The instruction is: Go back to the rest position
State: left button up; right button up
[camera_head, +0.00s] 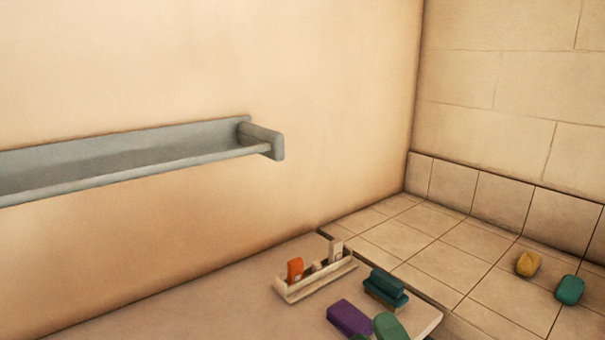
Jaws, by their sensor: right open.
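Neither of my grippers can be made out in the head view, and no arm shows. What they hold, if anything, is not shown.
A grey wall shelf (130,172) is empty where visible. Below, a pale holder (318,284) bears an orange block (295,270). Nearby are teal (386,287), purple (349,319) and green (390,327) pieces. Yellow (528,263) and teal-green (570,290) soaps lie on tiles at right.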

jog(key=s+d+f+m+g+h, duration=0.45)
jog(key=f+m, duration=0.35)
jog(key=f, duration=0.2)
jog(key=s+d+f+m+g+h, duration=0.3)
jog(key=d+f+m+g+h, duration=0.3)
jog(key=f+m, duration=0.25)
jog(key=s+f+m+g+y, duration=0.2)
jog(key=s+f+m+g, duration=0.1)
jog(key=s+f+g, duration=0.55)
jog(key=s+f, duration=0.2)
jog(key=f, duration=1.1)
jog(key=s+f, duration=0.2)
jog(key=f, duration=1.1)
jog(key=s+d+f+g, duration=0.1)
jog(key=s+d+f, duration=0.2)
jog(key=s+f, duration=1.1)
jog(key=shift+s+f+n, duration=0.35)
jog(key=shift+s+n, duration=0.1)
jog(key=shift+s, duration=0.2)
